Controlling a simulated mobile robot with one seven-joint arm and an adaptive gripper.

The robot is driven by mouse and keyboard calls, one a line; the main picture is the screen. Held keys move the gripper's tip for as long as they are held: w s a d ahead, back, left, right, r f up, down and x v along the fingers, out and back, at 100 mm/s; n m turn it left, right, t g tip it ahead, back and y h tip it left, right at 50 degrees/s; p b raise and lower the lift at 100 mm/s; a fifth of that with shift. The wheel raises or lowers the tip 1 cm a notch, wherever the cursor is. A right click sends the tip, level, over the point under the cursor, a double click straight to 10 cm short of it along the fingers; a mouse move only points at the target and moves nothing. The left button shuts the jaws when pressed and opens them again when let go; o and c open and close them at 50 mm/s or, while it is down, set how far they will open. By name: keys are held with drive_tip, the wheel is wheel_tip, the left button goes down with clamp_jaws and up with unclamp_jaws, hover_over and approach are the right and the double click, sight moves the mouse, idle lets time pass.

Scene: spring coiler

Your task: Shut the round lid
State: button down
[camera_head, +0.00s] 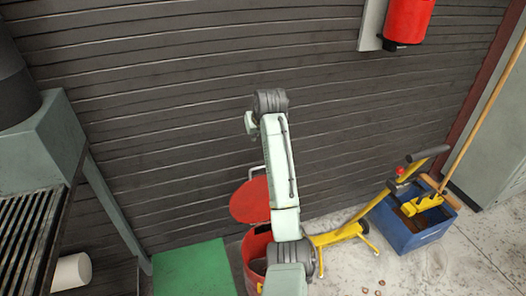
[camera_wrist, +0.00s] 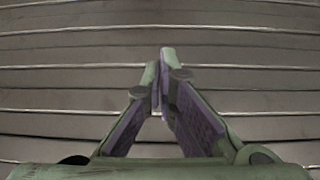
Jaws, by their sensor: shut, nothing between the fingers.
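The round red lid (camera_head: 250,201) stands raised at the back of a red bin (camera_head: 252,262), in front of the slatted wall. The bin is open, and some contents show inside. My arm crosses in front of the bin and hides part of the lid and the bin's right side. My gripper (camera_wrist: 160,62) is shut and empty in the wrist view, with only the wall before it. In the head view the gripper is mostly hidden by my wrist, above the lid and close to the wall.
A green box top (camera_head: 195,270) is left of the bin. A yellow wheeled stand (camera_head: 350,230) and a blue crate (camera_head: 412,232) are to the right. A red cylinder (camera_head: 408,20) hangs on the wall. A grey machine (camera_head: 40,150) fills the left.

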wheel_tip(320, 180, down, 10)
drive_tip(key=d+g+p, duration=0.2)
drive_tip(key=p, duration=0.1)
drive_tip(key=shift+w+d+f+h, duration=0.2)
drive_tip(key=shift+d+f+h, duration=0.05)
drive_tip(key=shift+h, duration=0.05)
idle(0.4)
drive_tip(key=shift+d, duration=0.1)
